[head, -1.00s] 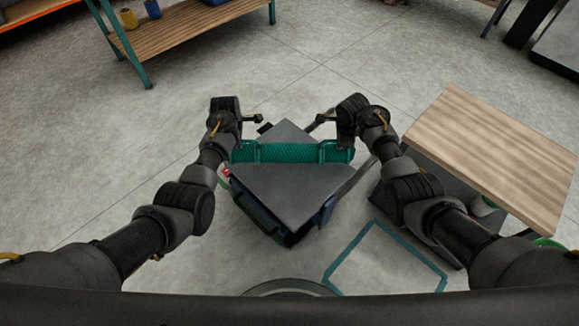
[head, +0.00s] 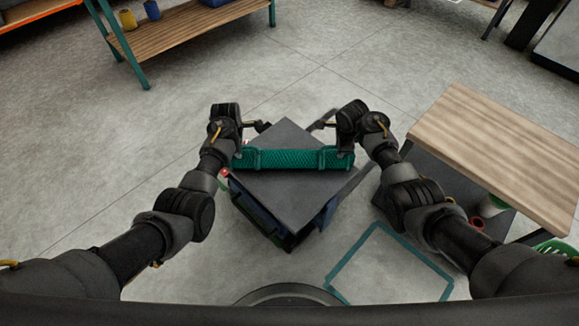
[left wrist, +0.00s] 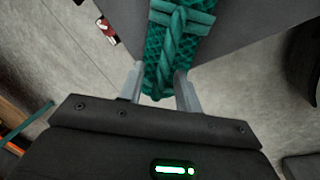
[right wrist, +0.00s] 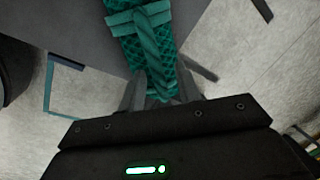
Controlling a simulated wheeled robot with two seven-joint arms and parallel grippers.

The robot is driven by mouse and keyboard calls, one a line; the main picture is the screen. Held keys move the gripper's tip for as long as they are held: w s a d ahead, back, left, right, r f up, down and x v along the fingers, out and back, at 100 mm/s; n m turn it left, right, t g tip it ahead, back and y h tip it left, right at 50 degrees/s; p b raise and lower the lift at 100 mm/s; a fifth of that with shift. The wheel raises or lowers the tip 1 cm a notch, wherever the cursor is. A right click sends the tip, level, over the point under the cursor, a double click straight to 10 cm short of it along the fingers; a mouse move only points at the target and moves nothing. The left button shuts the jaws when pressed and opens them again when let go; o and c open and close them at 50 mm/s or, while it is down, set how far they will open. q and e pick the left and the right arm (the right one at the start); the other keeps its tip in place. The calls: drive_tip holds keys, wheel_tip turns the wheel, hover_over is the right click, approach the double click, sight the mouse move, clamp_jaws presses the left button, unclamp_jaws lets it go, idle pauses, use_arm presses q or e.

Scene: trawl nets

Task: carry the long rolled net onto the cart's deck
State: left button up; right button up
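The long rolled net (head: 290,159) is teal with tied bands. It lies level, left to right, across the grey deck of the cart (head: 287,195), which is turned cornerwise to me. My left gripper (head: 238,152) is shut on the net's left end; the left wrist view shows that end (left wrist: 168,50) between the fingers (left wrist: 160,92). My right gripper (head: 350,150) is shut on the right end, which the right wrist view shows (right wrist: 150,45) between the fingers (right wrist: 160,92). I cannot tell whether the net touches the deck or hangs just above it.
A wood-topped table (head: 500,150) stands at the right, close to my right arm, with a green basket (head: 553,250) by it. A teal outline (head: 345,250) marks the floor in front. A wooden shelf bench (head: 190,35) stands at the back left. The floor behind the cart is open.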

use_arm(q)
wheel_tip(320, 180, up, 12)
drive_tip(key=s, duration=0.2)
drive_tip(key=shift+s+f, duration=0.15)
use_arm(e)
wheel_tip(320, 180, up, 12)
drive_tip(key=s, duration=0.2)
drive_tip(key=shift+s, duration=0.15)
idle(0.5)
drive_tip(key=shift+f, duration=0.1)
idle(0.4)
